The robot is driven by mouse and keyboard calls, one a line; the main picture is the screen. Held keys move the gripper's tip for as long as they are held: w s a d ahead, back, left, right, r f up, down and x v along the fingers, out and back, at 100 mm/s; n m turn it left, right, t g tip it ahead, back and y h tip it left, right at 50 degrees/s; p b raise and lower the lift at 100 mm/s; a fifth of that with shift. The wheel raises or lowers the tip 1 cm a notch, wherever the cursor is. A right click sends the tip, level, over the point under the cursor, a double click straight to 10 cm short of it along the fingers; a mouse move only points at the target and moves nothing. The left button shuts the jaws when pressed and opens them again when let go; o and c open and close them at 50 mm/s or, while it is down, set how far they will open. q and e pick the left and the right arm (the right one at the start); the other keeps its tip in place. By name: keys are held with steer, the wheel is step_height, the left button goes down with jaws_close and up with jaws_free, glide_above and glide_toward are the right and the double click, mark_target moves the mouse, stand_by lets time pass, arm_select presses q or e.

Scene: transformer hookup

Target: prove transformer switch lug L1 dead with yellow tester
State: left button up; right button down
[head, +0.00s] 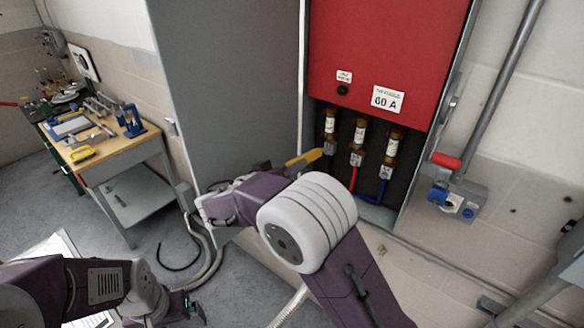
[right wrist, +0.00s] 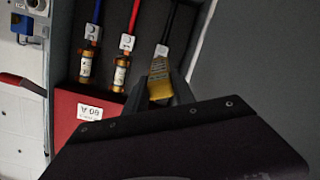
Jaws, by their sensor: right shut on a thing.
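The yellow tester (head: 304,158) is in my right gripper (head: 282,169), which is shut on it. In the right wrist view the yellow tester (right wrist: 160,88) sits between the dark fingers (right wrist: 167,92). Its far end is close to the leftmost metal lug (head: 329,147), which also shows in the right wrist view (right wrist: 161,51) with a black cable; I cannot tell whether they touch. The middle lug (head: 356,158) has a red cable and the right lug (head: 386,171) a blue one. No L1 mark is readable. My left gripper (head: 194,303) is open and empty, low at the left.
Brown fuses (head: 360,133) stand above the lugs, under a red panel (head: 390,45) marked 60 A. The grey open door (head: 225,80) is close on the left. A red-handled grey box (head: 462,198) is on the right wall. A workbench (head: 115,145) with tools stands far left.

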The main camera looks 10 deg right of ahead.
steer(key=shift+w+d, duration=0.35)
stand_by(0.5)
steer(key=shift+b, duration=0.95)
stand_by(1.4)
